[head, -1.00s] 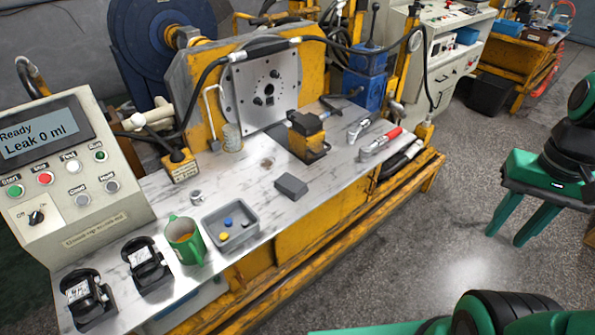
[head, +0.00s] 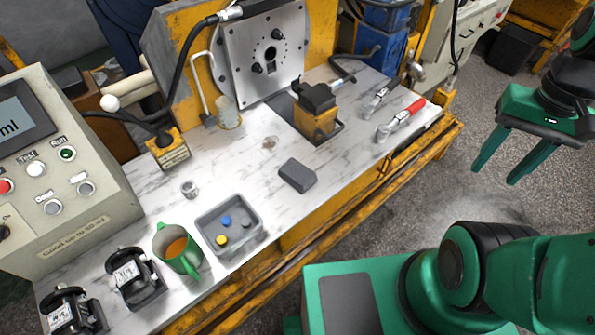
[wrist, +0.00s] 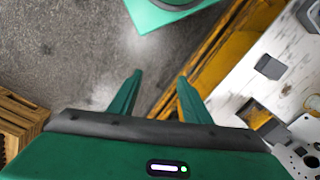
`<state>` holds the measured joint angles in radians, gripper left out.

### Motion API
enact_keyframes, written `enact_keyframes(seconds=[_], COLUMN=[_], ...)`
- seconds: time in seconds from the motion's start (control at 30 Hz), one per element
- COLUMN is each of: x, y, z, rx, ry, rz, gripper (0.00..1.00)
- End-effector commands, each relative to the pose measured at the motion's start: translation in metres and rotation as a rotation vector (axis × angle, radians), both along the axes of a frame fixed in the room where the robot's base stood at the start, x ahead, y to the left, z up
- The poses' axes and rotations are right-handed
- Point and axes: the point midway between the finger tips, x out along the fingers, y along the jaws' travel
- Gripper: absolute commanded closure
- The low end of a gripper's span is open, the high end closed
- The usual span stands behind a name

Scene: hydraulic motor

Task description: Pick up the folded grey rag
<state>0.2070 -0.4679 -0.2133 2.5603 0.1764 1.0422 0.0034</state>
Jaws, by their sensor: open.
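The folded grey rag (head: 297,174) looks like a small dark grey block lying flat on the marbled worktop, right of the grey tray. In the wrist view the grey rag (wrist: 270,67) lies on the white worktop at the upper right. My gripper (head: 500,160) is at the right of the head view, over the floor and well clear of the bench. Its two green fingers are apart and empty, as the wrist view also shows (wrist: 158,98). Nothing hides the rag.
On the worktop (head: 345,170) stand a grey tray (head: 205,225) with small coloured pieces, a green mug (head: 190,266), a yellow-black device (head: 317,118) and red-handled clamps (head: 400,118). The control box (head: 60,190) is at the left. Worktop around the rag is clear.

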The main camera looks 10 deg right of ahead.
Motion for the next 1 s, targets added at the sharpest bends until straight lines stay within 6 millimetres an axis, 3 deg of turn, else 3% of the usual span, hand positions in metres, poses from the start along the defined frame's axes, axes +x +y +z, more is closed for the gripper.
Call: enact_keyframes(seconds=[0.03, 0.1, 0.17, 0.27, 0.37, 0.5, 0.63, 0.8, 0.9, 1.0], x=[-0.008, -0.001, 0.013, 0.047, 0.089, 0.143, 0.178, 0.195, 0.195, 0.193], y=[0.001, 0.003, 0.007, 0.022, 0.050, 0.109, 0.180, 0.272, 0.312, 0.337], z=[0.004, 0.005, 0.004, 0.001, -0.007, -0.027, -0.052, -0.086, -0.100, -0.109], rx=[-0.003, -0.011, -0.024, -0.053, -0.078, -0.094, -0.084, -0.046, -0.022, -0.005], ry=[-0.012, -0.010, -0.004, 0.007, 0.015, 0.014, 0.008, -0.005, -0.012, -0.017], rz=[0.010, 0.040, 0.087, 0.212, 0.380, 0.629, 0.858, 1.103, 1.199, 1.258], gripper=[0.42, 0.27, 0.27, 0.27, 0.27, 0.27, 0.27, 0.27, 0.27, 0.27])
